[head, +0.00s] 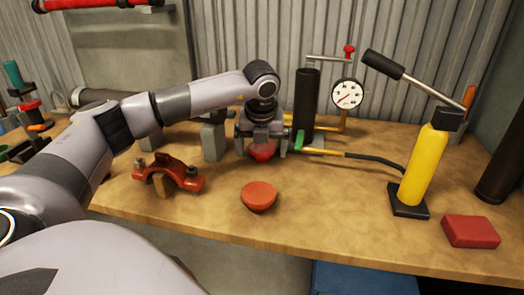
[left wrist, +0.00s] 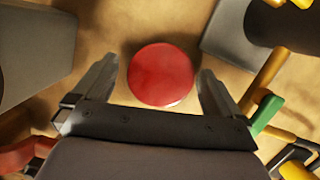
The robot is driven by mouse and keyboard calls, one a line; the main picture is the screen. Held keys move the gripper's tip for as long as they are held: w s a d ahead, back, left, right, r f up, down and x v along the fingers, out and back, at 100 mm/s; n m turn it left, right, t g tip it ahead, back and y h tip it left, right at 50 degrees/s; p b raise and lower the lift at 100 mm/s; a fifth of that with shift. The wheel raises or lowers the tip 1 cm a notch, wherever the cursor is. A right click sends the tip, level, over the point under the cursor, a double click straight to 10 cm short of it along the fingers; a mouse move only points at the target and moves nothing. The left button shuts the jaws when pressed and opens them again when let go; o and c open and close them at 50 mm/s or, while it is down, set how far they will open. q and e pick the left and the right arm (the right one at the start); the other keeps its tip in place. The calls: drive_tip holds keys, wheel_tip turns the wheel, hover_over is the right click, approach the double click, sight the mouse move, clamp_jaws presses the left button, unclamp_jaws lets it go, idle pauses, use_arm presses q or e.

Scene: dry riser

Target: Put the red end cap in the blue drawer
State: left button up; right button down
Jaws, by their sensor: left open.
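The red end cap (head: 263,153) is on the wooden bench beneath my left gripper (head: 262,143), partly hidden by it in the head view. In the left wrist view the cap (left wrist: 161,75) is a round red disc between the two fingers of my left gripper (left wrist: 158,80), with a gap on each side. The left gripper is open and points down over it. A blue surface (head: 365,281), which looks like the blue drawer, shows below the bench's front edge; most of it is cut off by the frame. My right gripper is not in view.
An orange-red round cap (head: 259,196) lies nearer the front edge. A red pipe clamp (head: 168,174) stands left of it. A black cylinder (head: 306,100), a pressure gauge (head: 347,94), a yellow pump (head: 424,165) and a red block (head: 470,231) are to the right. The front-middle bench is mostly clear.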

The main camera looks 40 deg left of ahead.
use_arm(q)
drive_tip(key=c, duration=1.2)
drive_tip(key=shift+c, duration=0.8)
drive_tip(key=shift+r, duration=0.15)
